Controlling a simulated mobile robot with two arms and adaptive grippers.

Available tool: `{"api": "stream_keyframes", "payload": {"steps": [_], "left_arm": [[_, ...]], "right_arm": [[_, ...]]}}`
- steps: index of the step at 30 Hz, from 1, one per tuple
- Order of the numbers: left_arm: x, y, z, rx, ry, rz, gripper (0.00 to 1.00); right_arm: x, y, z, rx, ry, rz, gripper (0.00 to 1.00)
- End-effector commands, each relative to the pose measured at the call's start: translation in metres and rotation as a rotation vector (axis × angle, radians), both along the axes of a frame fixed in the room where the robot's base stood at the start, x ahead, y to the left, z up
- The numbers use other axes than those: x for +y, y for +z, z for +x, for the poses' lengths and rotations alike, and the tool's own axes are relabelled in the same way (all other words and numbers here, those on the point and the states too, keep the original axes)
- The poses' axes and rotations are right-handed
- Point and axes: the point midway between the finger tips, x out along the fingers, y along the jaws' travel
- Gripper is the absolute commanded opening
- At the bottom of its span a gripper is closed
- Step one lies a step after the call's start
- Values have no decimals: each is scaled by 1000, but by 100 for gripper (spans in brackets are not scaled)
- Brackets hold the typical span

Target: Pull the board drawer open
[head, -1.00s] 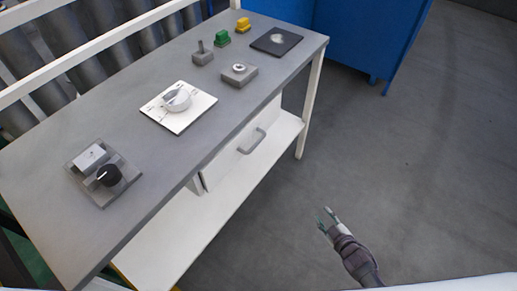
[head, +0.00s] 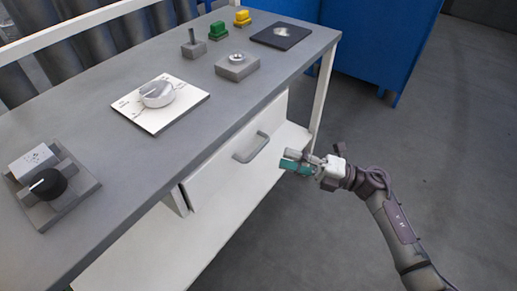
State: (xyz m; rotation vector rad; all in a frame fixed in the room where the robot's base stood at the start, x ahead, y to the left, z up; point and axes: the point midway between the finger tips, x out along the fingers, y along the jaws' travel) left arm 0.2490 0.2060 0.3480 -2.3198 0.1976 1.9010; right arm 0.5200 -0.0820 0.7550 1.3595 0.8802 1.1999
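The white board drawer (head: 225,175) hangs under the grey bench top and looks shut. Its grey bar handle (head: 252,147) is on the front face. My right gripper (head: 287,161) is just to the right of the handle, apart from it, with its teal-tipped fingers pointing left toward it. Nothing shows between the fingers, but whether they are parted is hard to tell at this angle. My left gripper is not in view.
The bench top (head: 90,105) carries a white dial plate (head: 165,120), a black-knob block (head: 45,185), a grey block (head: 237,68), green and yellow pieces and a dark square plate (head: 282,36). A white lower shelf (head: 165,245) lies below the drawer. A blue cabinet (head: 380,45) stands behind; floor at right is clear.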

Motion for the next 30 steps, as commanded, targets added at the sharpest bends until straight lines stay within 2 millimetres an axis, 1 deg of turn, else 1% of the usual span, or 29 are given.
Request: {"api": "stream_keyframes", "payload": {"steps": [1,6,12,18,25,26,30], "left_arm": [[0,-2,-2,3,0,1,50],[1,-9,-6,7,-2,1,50],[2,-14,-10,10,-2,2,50],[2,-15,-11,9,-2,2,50],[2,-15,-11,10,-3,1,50],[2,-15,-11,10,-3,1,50],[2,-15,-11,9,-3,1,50]], "right_arm": [[12,4,3,-2,1,5,37],[45,10,11,0,0,4,37],[72,14,17,1,-1,2,37],[81,15,19,1,-2,1,37],[81,15,19,2,-2,1,37],[81,15,19,2,-2,1,34],[81,15,19,2,-2,1,11]]}}
